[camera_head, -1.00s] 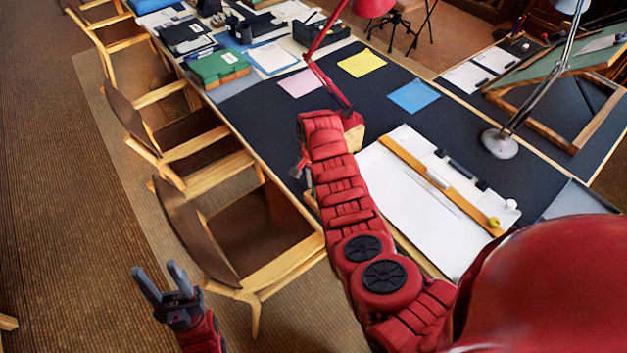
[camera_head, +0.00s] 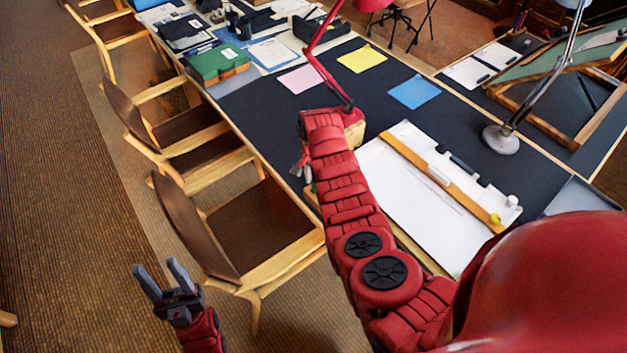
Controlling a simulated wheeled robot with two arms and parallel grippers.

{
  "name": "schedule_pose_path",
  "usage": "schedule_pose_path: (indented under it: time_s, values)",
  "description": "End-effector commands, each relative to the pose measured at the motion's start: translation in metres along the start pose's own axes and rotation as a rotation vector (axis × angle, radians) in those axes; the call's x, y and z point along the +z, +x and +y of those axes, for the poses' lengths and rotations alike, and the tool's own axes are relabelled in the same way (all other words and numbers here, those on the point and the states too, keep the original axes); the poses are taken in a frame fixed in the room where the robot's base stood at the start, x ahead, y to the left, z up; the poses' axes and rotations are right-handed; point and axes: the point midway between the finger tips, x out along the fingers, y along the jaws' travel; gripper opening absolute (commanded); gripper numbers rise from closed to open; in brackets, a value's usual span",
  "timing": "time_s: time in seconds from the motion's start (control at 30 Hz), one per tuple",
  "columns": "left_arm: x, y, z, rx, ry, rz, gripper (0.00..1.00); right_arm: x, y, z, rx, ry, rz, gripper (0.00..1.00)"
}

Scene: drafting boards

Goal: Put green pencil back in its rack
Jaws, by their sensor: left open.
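I cannot make out a green pencil in this view. A pale wooden block (camera_head: 355,131) shows at the table behind my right arm; most of it is hidden, and I cannot tell if it is the rack. My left gripper (camera_head: 163,276) is open and empty, low at the left over the carpet, clear of the chairs. My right arm reaches up across the middle to the table's near edge. A small grey part of my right gripper (camera_head: 303,164) shows beside the arm; its jaws and anything in them are hidden.
Wooden chairs (camera_head: 262,234) line the table's left side. A white drawing board (camera_head: 415,215) with a wooden straightedge (camera_head: 425,170) lies right of my arm. A red lamp (camera_head: 325,75) and a silver lamp (camera_head: 500,140) stand on the table. A green case (camera_head: 218,62) sits further back.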

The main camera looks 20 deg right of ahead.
Motion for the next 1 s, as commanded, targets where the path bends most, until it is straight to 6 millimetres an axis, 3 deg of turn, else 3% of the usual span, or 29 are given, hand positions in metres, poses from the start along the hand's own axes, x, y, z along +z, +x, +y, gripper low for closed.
schedule_pose_path:
  time_s: [0.37, 0.57, 0.97, 1.0]
  values:
    - [0.0, -0.001, 0.0, 0.0, 0.0, 0.0, 0.5, 0.001, -0.001, -0.001, -0.001, -0.002, -0.002, 0.52]
    - [0.001, -0.005, 0.0, 0.0, 0.0, 0.0, 0.5, 0.0, -0.016, -0.003, -0.006, 0.0, 0.001, 0.52]
    - [0.004, -0.025, 0.001, 0.0, 0.0, 0.0, 0.5, 0.0, -0.089, -0.002, -0.007, -0.002, 0.004, 0.52]
    - [0.002, -0.013, 0.001, 0.0, 0.0, -0.001, 0.5, 0.002, -0.102, -0.002, 0.0, -0.004, 0.001, 0.52]
